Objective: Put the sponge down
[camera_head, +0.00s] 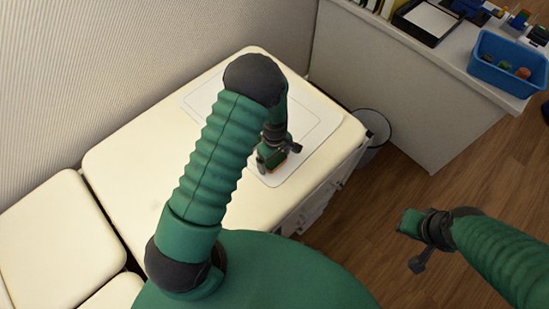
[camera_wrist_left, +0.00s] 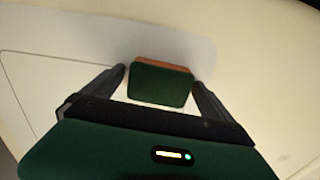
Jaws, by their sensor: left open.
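The sponge, a small block with a dark green face and an orange-brown layer, shows in the left wrist view (camera_wrist_left: 160,84) and partly in the head view (camera_head: 276,160). It lies on a pale sheet with a thin outline (camera_head: 314,118) on top of the cream padded couch (camera_head: 130,150). My left gripper (camera_head: 279,155) is over it; in the wrist view its fingers (camera_wrist_left: 158,78) stand apart, one on each side of the sponge. The sponge's far side is hidden. My right gripper (camera_head: 416,243) hangs away from the couch, above the floor; its jaw opening is unclear.
A bin (camera_head: 372,129) stands at the couch's right end. Beyond it is a white counter (camera_head: 420,75) with a blue basket (camera_head: 507,66) of small items and a dark tray (camera_head: 427,20). A wall (camera_head: 120,60) runs behind the couch. The couch's left part is clear.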

